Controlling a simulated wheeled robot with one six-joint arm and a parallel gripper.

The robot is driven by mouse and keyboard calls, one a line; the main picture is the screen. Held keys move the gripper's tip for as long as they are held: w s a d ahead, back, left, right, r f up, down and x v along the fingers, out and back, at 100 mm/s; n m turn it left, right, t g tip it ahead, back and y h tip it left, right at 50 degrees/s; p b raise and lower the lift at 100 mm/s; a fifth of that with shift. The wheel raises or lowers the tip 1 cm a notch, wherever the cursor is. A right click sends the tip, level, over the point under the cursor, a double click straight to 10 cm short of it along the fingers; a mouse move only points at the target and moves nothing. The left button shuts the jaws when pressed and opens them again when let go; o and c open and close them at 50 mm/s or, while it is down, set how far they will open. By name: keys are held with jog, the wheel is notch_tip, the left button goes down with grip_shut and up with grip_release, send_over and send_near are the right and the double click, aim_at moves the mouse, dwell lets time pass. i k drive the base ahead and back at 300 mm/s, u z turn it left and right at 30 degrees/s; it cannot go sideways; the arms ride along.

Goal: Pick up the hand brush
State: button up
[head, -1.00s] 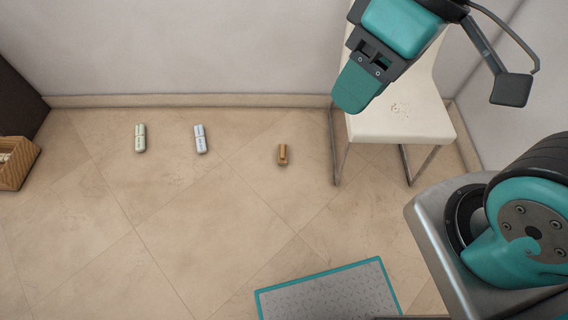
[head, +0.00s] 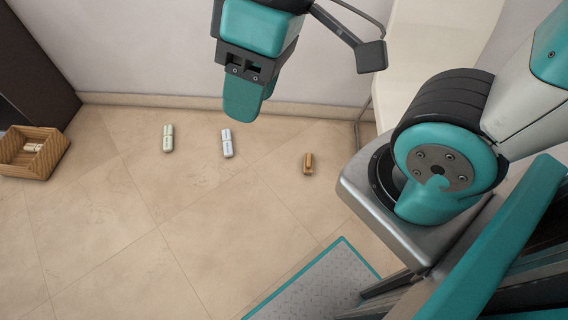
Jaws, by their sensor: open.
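A small brown object (head: 308,163), which looks like the wooden hand brush, lies on the tiled floor right of centre in the head view. Its bristles are too small to make out. My gripper (head: 243,105) points down at the upper middle, high above the floor and left of the brown object in the picture. It is open and holds nothing. The near teal finger hides most of the other finger. Nothing touches the brown object.
A white-blue object (head: 227,143) and a pale green-white object (head: 168,138) lie on the floor to the left. A wicker basket (head: 49,160) stands at the far left by a dark cabinet (head: 35,65). A white chair (head: 420,50) stands at the wall. The floor between is clear.

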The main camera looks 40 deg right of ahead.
aim_at(308, 162)
jog(key=z, duration=0.1)
jog(key=i, duration=1)
jog(key=z, duration=0.8)
